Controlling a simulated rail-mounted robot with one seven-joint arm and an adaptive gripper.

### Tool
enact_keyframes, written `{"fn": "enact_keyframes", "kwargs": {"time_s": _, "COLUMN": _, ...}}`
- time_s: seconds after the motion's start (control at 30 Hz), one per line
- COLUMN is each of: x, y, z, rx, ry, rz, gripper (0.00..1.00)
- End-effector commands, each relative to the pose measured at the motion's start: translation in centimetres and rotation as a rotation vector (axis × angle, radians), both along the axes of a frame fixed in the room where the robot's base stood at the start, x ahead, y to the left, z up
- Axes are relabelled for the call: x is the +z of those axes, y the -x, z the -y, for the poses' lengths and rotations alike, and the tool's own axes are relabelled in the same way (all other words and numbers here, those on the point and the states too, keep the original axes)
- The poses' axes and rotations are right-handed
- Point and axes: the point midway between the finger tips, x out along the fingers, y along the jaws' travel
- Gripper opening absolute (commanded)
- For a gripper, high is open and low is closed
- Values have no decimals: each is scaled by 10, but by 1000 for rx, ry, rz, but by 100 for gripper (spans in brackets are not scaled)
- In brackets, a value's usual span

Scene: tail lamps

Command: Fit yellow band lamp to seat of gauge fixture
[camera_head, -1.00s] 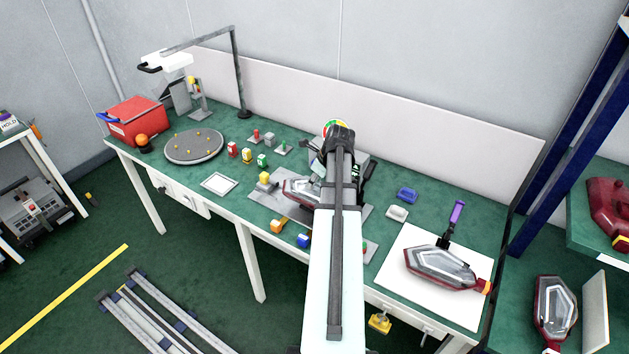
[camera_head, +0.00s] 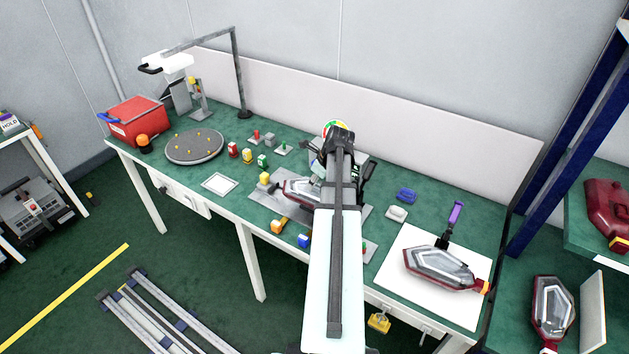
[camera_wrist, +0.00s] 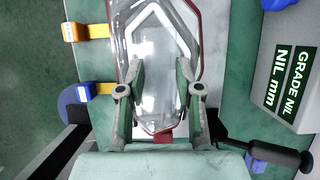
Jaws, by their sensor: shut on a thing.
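A lamp with a clear lens and dark red rim (camera_wrist: 157,45) is between the fingers of my gripper (camera_wrist: 160,78) in the wrist view. The gripper is shut on it near its narrow end, where a red tab shows. No yellow band can be made out on this lamp. In the head view its left part (camera_head: 298,190) shows over the grey plate of the gauge fixture (camera_head: 352,210), while my arm hides the rest. The seat is hidden, so I cannot tell whether the lamp touches it.
Another lamp (camera_head: 438,267) with an orange-yellow end lies on a white mat (camera_head: 405,245) at right. A block marked GRADE NIL (camera_wrist: 288,75) and a black-handled clamp (camera_wrist: 270,153) stand right of the held lamp. Orange and blue blocks line the bench's front.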

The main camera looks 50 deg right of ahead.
Motion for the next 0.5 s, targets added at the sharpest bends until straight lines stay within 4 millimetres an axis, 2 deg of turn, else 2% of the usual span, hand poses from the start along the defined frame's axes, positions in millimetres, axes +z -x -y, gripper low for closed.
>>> {"fn": "enact_keyframes", "kwargs": {"time_s": 0.5, "x": -12, "y": 0, "z": 0, "rx": 0, "ry": 1, "rz": 1, "gripper": 0}}
